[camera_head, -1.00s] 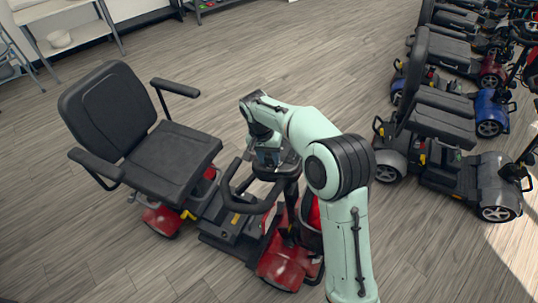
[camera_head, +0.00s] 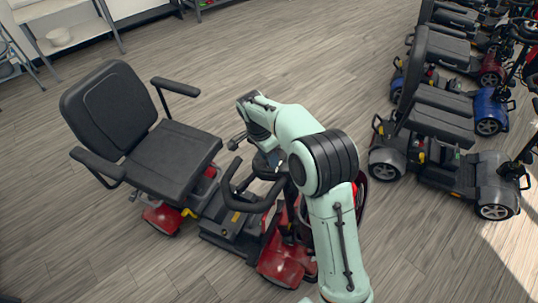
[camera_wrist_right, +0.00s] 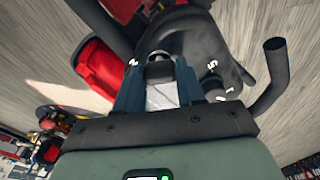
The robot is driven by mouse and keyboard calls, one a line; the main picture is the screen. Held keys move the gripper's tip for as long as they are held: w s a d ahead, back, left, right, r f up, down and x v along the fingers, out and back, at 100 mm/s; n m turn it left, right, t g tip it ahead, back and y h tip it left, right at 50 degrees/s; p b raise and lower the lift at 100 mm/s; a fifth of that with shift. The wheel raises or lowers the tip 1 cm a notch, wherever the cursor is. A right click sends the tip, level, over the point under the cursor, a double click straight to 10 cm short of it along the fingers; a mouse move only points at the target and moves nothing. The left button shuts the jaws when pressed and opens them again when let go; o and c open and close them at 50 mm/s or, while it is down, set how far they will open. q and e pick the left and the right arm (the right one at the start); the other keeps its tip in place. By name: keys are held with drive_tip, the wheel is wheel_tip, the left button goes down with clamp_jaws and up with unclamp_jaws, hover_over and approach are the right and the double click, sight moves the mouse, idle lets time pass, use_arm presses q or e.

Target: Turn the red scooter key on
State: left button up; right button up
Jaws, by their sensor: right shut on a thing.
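The red scooter (camera_head: 285,262) stands with its black seat to the left and its handlebar (camera_head: 232,190) below my right wrist. My right gripper (camera_head: 268,163) is at the scooter's control console, mostly hidden by my arm in the head view. In the right wrist view my right gripper (camera_wrist_right: 158,68) has its two blue-grey fingers close around a small dark key or knob (camera_wrist_right: 159,55) with a pale part below it. White dial marks show on the dark console (camera_wrist_right: 205,55) beside it. The key's exact angle is hard to tell. My left gripper is out of view.
A row of parked scooters (camera_head: 455,180) stands along the right. A white shelf with a bowl (camera_head: 58,37) is at the upper left. The wood floor between the red scooter and the row is clear, apart from my arm.

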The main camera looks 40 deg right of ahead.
idle(0.5)
drive_tip(key=o, duration=1)
drive_tip(key=shift+o, duration=0.2)
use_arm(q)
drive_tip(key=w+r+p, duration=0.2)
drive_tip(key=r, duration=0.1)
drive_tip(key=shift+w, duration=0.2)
use_arm(e)
drive_tip(key=v, duration=1.3)
drive_tip(key=shift+r, duration=0.2)
